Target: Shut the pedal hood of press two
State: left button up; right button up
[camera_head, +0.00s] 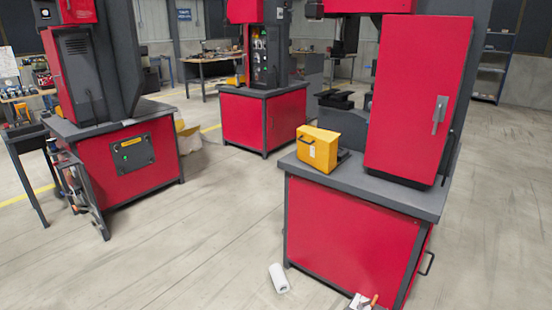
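A yellow box-shaped hood (318,148) with a dark handle on its front and a small pale label sits on the grey top (368,180) of the right red press (345,233). It looks like a pedal hood, standing over a dark base. I cannot tell from this view whether it is fully shut. I see no number on this press that marks it as press two. Neither of my grippers is in view.
Another red press (125,160) stands at left, beside a tool rack (78,195). A third (262,118) stands behind, in the middle. A white roll (278,278) and small tools (363,301) lie by the right press. The floor in front is mostly clear.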

aim_at(316, 147)
jog(key=i+j+z, duration=0.1)
jog(key=j+z, duration=0.35)
jog(key=j, duration=0.4)
jog(key=i+j+z, duration=0.25)
jog(key=j, duration=0.2)
jog(key=j+z, duration=0.3)
jog(key=j, duration=0.15)
jog(key=i+j+z, duration=0.25)
jog(key=j, duration=0.25)
jog(key=j+z, duration=0.25)
jog(key=j, duration=0.25)
